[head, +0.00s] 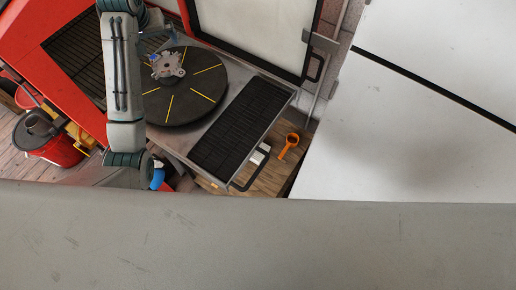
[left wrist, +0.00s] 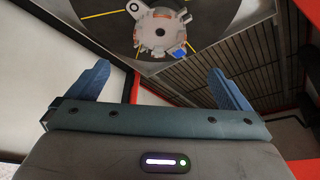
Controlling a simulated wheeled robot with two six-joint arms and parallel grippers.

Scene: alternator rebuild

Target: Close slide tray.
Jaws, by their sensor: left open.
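The slide tray (head: 283,98) is a grey metal tray pulled out from a red cabinet (head: 62,62). It carries a dark round turntable (head: 200,98) with yellow lines and a black ribbed mat (head: 240,122). A black handle (head: 262,172) is on its front edge. A silver alternator housing (head: 166,66) lies on the turntable; it also shows in the left wrist view (left wrist: 160,32). My left gripper (head: 155,40) is above the turntable near the housing, partly hidden by my arm. Its blue fingers (left wrist: 160,85) are spread apart with nothing between them. My right gripper is out of view.
A framed pale panel (head: 255,30) with a black handle stands beside the tray. An orange ring-shaped tool (head: 289,143) and a small pale block (head: 260,154) are on the wooden floor by the tray. A red bucket (head: 62,150) stands left. Large white surfaces (head: 420,130) fill the right.

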